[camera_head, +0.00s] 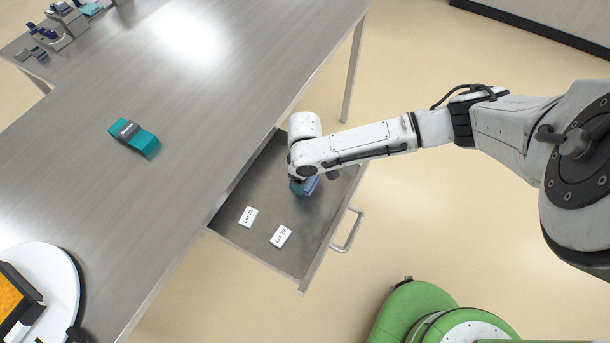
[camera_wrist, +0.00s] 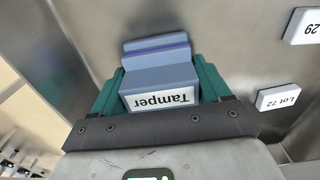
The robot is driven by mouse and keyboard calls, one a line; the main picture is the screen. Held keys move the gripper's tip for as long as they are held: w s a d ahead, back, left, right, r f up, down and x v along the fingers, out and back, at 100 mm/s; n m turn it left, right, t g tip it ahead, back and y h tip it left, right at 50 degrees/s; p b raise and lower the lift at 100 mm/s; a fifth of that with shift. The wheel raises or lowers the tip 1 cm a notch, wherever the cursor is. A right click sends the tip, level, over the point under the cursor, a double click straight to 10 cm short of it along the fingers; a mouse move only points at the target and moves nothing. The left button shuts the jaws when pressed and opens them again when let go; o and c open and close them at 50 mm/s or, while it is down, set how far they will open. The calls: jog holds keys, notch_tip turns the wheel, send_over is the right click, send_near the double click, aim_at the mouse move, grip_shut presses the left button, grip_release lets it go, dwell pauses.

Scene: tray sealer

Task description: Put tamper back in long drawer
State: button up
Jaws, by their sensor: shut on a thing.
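The tamper (camera_wrist: 158,80) is a blue block with a white label reading "Tamper", upside down in the wrist view. My gripper (camera_wrist: 160,90) has teal fingers on both sides of it and is shut on it. In the head view the tamper (camera_head: 311,186) shows as a small blue patch under my wrist, inside the open long drawer (camera_head: 296,258). My arm hides most of it there. I cannot tell whether the tamper touches the drawer floor.
Two white labels, "Lot 72" (camera_head: 248,216) and "Lot 29" (camera_head: 281,236), lie in the drawer's front part. The drawer handle (camera_head: 346,230) faces right. A teal and grey block (camera_head: 134,138) lies on the metal table (camera_head: 215,80). A round white plate (camera_head: 62,285) stands at lower left.

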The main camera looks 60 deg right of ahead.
jog(key=shift+f, duration=0.2)
jog(key=o, duration=1.2)
jog(key=shift+o, duration=0.2)
jog(key=shift+r, duration=0.1)
notch_tip(320, 180, up, 12)
jog(key=shift+r, duration=0.1)
